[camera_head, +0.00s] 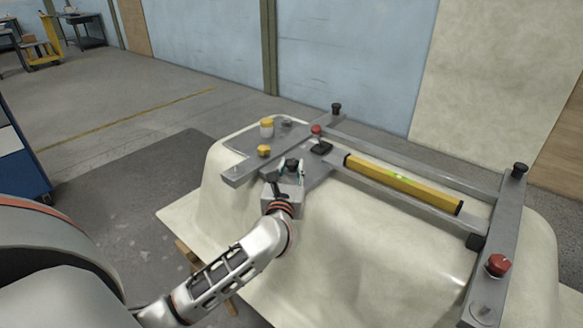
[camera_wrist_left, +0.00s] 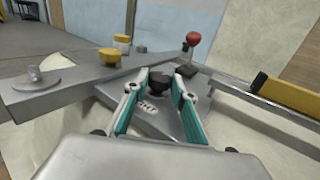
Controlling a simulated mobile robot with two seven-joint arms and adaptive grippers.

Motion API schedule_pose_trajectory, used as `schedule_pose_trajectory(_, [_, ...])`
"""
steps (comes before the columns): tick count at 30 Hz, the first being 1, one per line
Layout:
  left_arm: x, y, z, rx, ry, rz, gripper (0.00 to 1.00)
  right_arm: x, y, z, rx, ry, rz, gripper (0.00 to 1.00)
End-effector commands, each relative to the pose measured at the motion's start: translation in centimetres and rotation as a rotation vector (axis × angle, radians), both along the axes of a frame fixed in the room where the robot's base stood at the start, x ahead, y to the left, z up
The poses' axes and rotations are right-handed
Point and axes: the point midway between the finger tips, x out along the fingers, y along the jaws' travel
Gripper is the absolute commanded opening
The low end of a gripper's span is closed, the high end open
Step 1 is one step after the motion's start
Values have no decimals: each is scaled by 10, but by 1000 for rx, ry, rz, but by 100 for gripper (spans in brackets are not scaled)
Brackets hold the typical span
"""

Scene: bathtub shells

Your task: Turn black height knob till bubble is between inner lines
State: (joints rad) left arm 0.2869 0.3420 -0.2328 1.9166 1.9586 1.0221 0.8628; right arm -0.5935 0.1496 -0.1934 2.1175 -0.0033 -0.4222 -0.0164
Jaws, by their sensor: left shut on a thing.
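My left gripper (camera_head: 291,168) is shut on a black knob (camera_wrist_left: 160,81) at the near left part of the grey metal frame. In the left wrist view its teal-lined fingers (camera_wrist_left: 158,88) stand on either side of the knob. The yellow spirit level (camera_head: 420,191) lies along the frame to the right, and its end also shows in the left wrist view (camera_wrist_left: 290,95). A small greenish vial shows near its middle. The bubble is too small to place against the lines. My right gripper is not in view.
The frame rests on a cream bathtub shell (camera_head: 345,240). Other black knobs (camera_head: 336,107) stand at its corners. A red knob (camera_head: 498,264) is at the near right, another red knob (camera_head: 316,129) at the back.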

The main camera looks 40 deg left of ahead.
Motion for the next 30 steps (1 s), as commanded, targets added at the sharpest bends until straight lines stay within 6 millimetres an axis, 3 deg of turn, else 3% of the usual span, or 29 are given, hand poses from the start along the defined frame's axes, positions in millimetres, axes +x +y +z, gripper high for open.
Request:
schedule_pose_trajectory(7, [0,0,0,-2,0,1,4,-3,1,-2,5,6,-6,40])
schedule_pose_trajectory(8, [0,0,0,-1,0,1,30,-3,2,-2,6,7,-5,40])
schedule_pose_trajectory(9, [0,0,0,-1,0,1,41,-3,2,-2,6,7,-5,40])
schedule_pose_trajectory(10, [0,0,0,-1,0,1,42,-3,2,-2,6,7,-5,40])
schedule_pose_trajectory(22, [-4,-3,-1,-1,0,0,42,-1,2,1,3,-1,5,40])
schedule_pose_trajectory(30, [-43,-23,-2,-3,2,-1,42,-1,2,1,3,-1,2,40])
